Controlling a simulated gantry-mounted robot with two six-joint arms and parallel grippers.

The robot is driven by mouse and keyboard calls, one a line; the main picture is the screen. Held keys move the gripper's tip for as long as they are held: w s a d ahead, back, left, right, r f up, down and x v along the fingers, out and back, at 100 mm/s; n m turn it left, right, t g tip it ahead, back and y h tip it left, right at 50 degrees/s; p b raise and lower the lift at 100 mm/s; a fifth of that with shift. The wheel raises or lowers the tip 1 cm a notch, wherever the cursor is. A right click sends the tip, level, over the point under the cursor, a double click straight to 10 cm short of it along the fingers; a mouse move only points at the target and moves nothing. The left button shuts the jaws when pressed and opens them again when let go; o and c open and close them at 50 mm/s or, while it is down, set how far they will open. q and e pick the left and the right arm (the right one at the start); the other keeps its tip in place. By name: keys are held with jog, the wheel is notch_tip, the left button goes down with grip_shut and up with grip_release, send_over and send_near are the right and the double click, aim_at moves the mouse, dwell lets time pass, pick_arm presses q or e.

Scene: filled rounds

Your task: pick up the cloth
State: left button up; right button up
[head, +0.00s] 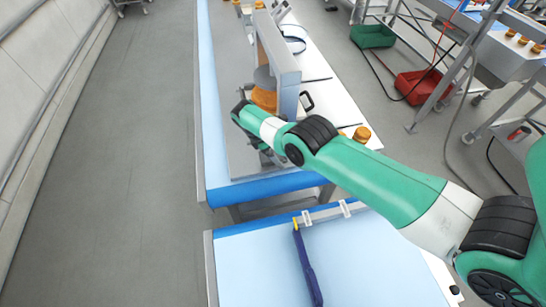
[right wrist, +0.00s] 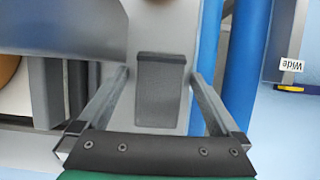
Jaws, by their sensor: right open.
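I cannot clearly make out a cloth in the head view. In the right wrist view, a dark grey textured rectangle (right wrist: 161,95) with a darker top edge shows between my fingers, against a light grey surface. It may be the cloth, but I cannot tell for sure. My right gripper (right wrist: 160,92) is open, with one finger on each side of this rectangle and nothing held. In the head view, my right gripper (head: 266,155) is over the near end of the far workbench, partly hidden by its own wrist. My left gripper is out of view.
A grey upright frame (head: 280,65) with an orange round part (head: 264,98) stands just beyond the gripper. A dark blue, yellow-tipped long item (head: 308,268) lies on the near light-blue table (head: 250,270). Green (head: 372,36) and red (head: 420,86) bins stand at right.

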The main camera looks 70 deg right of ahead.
jog(key=c, duration=1.3)
